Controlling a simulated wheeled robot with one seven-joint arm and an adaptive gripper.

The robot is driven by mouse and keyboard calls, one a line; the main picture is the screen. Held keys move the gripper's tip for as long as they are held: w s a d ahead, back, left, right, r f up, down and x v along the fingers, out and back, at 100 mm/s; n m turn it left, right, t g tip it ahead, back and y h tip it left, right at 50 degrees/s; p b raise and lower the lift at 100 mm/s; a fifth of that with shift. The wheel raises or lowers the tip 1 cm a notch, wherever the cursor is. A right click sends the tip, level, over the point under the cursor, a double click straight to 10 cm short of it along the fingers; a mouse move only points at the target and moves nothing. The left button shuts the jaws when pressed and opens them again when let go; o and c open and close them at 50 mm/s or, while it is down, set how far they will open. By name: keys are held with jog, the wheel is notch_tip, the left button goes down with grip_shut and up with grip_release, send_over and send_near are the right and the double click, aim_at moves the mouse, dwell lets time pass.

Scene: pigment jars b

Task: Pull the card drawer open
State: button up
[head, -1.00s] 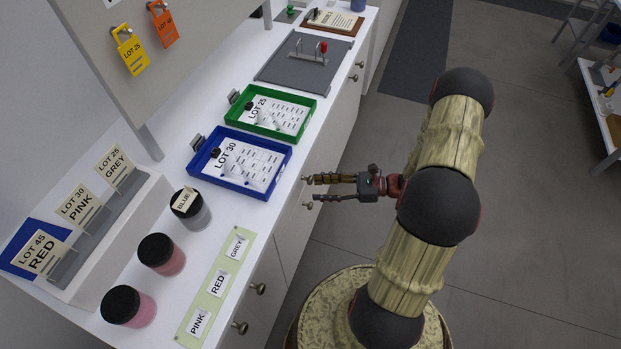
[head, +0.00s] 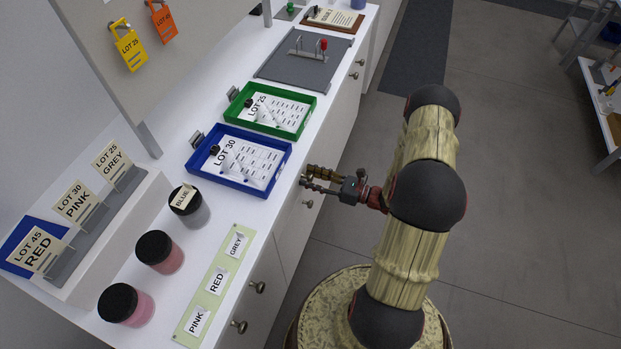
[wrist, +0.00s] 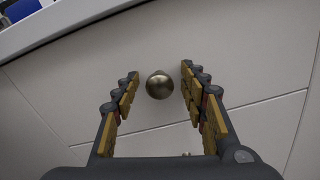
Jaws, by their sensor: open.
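In the wrist view a round brass-coloured knob (wrist: 159,85) stands on a pale drawer front (wrist: 240,55). My gripper (wrist: 160,73) is open, with one finger on each side of the knob and a visible gap to each. In the head view my gripper (head: 308,177) is at the cabinet front (head: 290,222), just below the counter edge beside the blue tray, and hides the knob it surrounds. The drawer front looks shut. No label shows that names it as the card drawer.
Another knob (head: 309,204) sits just below my gripper, with more knobs (head: 257,287) nearer along the cabinet. On the white counter (head: 225,212) are a blue tray (head: 273,184), a green tray (head: 309,113) and three jars. The floor (head: 510,190) to the right is clear.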

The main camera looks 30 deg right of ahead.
jog(key=shift+a, duration=0.1)
jog(key=shift+c, duration=0.9)
grip_shut()
